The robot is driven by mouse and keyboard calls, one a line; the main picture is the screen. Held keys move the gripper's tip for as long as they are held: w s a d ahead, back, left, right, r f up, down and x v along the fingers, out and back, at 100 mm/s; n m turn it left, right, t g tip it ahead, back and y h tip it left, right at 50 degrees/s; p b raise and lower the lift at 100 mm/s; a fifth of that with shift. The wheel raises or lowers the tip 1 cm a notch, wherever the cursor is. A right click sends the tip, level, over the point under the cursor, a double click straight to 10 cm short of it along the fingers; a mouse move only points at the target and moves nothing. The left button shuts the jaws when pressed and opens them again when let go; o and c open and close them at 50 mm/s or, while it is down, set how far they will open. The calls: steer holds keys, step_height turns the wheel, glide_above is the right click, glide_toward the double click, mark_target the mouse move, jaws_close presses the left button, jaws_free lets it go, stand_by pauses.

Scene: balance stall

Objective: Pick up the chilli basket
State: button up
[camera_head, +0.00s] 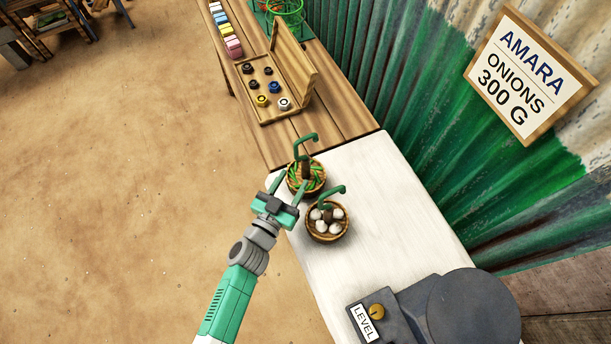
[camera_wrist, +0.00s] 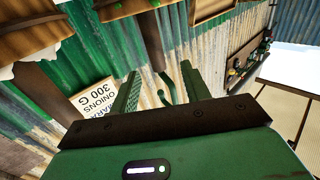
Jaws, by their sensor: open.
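The chilli basket (camera_head: 319,183) is a round woven basket of green chillies with a green hooked handle (camera_head: 306,138). It stands at the far left corner of the white table. My gripper (camera_head: 289,187) is open, its two fingers reaching towards the near left side of this basket. From this angle I cannot tell whether a finger touches it.
A similar basket of white bulbs (camera_head: 328,238) with a green hook stands close by on the white table (camera_head: 385,190). A dark scale (camera_head: 400,310) marked LEVEL is at the front. A wooden box of weights (camera_head: 265,88) lies beyond. An onions sign (camera_head: 530,75) hangs on the corrugated wall.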

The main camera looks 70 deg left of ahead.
mark_target(304, 166)
steer(key=b+x, duration=0.1)
steer(key=x, duration=0.6)
steer(key=shift+w+r, duration=0.15)
steer(key=shift+w, duration=0.3)
jaws_close()
